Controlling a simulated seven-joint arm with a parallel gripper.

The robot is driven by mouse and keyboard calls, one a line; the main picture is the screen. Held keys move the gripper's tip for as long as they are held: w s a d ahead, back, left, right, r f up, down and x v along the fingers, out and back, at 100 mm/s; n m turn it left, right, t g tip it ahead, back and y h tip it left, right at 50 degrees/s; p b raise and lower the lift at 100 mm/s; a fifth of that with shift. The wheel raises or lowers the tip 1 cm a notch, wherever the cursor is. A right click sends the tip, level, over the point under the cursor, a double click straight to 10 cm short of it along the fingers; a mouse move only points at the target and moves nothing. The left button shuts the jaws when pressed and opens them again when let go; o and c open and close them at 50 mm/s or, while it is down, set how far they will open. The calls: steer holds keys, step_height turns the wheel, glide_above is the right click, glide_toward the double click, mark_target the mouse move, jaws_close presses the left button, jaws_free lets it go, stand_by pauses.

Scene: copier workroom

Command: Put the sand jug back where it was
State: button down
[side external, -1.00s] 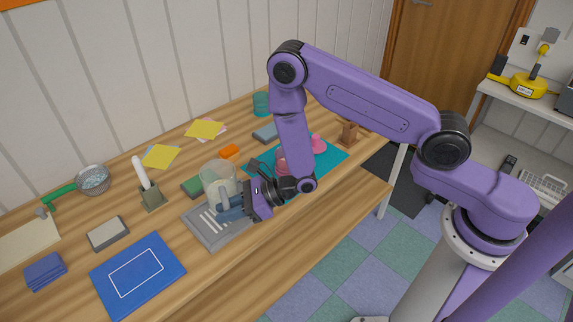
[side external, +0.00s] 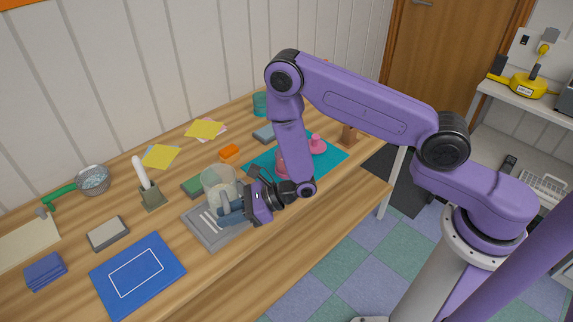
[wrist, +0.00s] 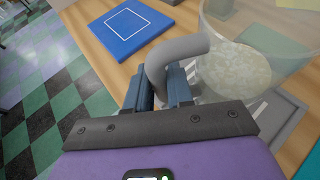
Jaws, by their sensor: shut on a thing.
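The sand jug (side external: 216,180) is a clear, round vessel with pale grainy contents and a grey handle. My gripper (side external: 230,210) is shut on that handle. In the wrist view, the fingers (wrist: 163,90) close around the handle's lower end, and the jug (wrist: 245,65) stands to their upper right. The jug appears upright, over the grey board with white stripes (side external: 193,220). I cannot tell whether its base touches the board. The fingers hide part of the handle.
A blue mat with a white outline (side external: 110,285) lies empty at the front left. A teal mat (side external: 330,160) with pink items lies to the right.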

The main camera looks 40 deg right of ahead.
steer(key=shift+f, duration=0.25)
steer(key=c, duration=0.9)
jaws_free()
steer(key=v, duration=1.2)
